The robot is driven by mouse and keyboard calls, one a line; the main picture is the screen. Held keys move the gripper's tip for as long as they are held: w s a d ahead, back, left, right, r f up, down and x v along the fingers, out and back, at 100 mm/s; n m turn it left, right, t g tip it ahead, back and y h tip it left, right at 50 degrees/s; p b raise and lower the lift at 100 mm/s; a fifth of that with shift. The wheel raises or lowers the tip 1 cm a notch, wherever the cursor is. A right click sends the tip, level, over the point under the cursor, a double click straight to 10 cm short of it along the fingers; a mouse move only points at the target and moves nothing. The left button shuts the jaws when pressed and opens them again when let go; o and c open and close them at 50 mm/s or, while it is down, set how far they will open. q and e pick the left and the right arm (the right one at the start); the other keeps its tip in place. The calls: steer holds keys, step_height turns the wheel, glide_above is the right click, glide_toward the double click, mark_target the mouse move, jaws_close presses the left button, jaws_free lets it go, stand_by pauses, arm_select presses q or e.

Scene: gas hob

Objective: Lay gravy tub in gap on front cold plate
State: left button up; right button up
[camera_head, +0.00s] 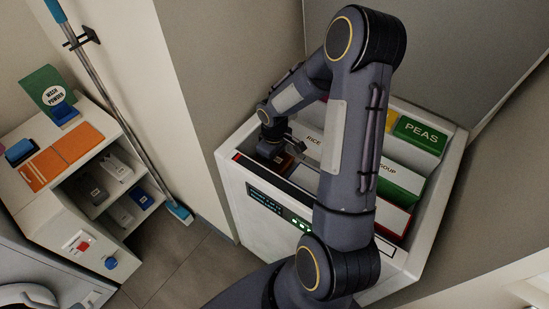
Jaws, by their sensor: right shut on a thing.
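A white open-topped cabinet (233,190) with a small lit display on its front holds several packages. My right arm reaches over it from the front and hides much of its middle. My right gripper (274,150) is down inside the cabinet's left end, shut on a small dark brown and reddish thing (284,161), which may be the gravy tub; its label cannot be read. The front cold plate and the gap cannot be made out clearly; a dark strip runs along the front inside. My left gripper is not in view.
Inside the cabinet are a RICE package (313,140), a green and white SOUP package (398,183) and a green PEAS package (419,134). Walls stand close behind. At left are a white shelf unit (52,216) and a leaning mop (120,115). Floor between is clear.

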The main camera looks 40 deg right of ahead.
steer(key=shift+f, duration=0.3)
steer(key=o, duration=1.2)
steer(key=shift+c, duration=0.2)
step_height(320, 180, up, 8)
steer(key=shift+f+p, duration=0.1)
steer(key=shift+p, duration=0.2)
